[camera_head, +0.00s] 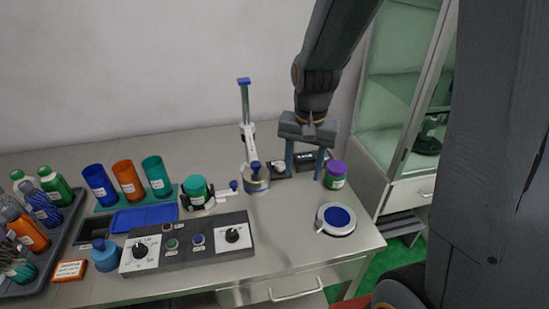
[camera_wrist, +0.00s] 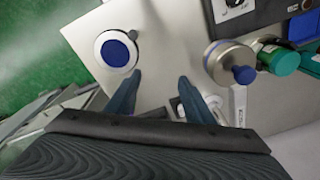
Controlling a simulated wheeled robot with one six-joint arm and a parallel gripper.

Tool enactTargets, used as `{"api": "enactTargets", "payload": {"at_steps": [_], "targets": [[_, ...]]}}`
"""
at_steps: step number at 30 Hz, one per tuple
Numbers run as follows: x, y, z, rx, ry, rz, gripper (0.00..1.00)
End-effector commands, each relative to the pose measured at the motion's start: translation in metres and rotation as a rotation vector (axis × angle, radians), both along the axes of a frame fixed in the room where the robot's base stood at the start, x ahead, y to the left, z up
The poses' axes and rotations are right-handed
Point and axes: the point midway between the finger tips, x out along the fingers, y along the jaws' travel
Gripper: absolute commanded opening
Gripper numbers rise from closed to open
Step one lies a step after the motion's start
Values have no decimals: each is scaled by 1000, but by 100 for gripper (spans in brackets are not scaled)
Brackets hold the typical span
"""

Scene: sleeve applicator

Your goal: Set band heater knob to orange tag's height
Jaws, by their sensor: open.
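A dark control panel (camera_head: 190,244) lies on the bench. It has a black dial knob (camera_head: 140,249) on a white plate at its left and another black dial knob (camera_head: 232,235) on a white plate at its right. Their labels are too small to read, so I cannot tell which is the band heater knob. An orange tag (camera_head: 70,270) with a white label lies left of the panel. My gripper (camera_head: 305,177) is open and empty, pointing down over the back right of the bench, away from both knobs. The wrist view shows its spread fingers (camera_wrist: 159,78) and part of a knob (camera_wrist: 237,4).
A round blue-topped dish (camera_head: 336,218) stands at the front right, near a purple-lidded green jar (camera_head: 335,175). An upright post device (camera_head: 246,130) stands left of my gripper. Colored cups (camera_head: 129,181) and a crowded tray (camera_head: 40,256) fill the left.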

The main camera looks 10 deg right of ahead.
Motion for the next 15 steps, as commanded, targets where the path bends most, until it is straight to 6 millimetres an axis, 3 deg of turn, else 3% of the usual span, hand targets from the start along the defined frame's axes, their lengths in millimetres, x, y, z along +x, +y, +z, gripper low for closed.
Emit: {"api": "enactTargets", "payload": {"at_steps": [3, 9, 15], "targets": [[53, 6, -5, 24, 22, -285, 48], [128, 9, -22, 51, 53, -787, 48], [178, 8, -43, 61, 71, -1182, 48]]}}
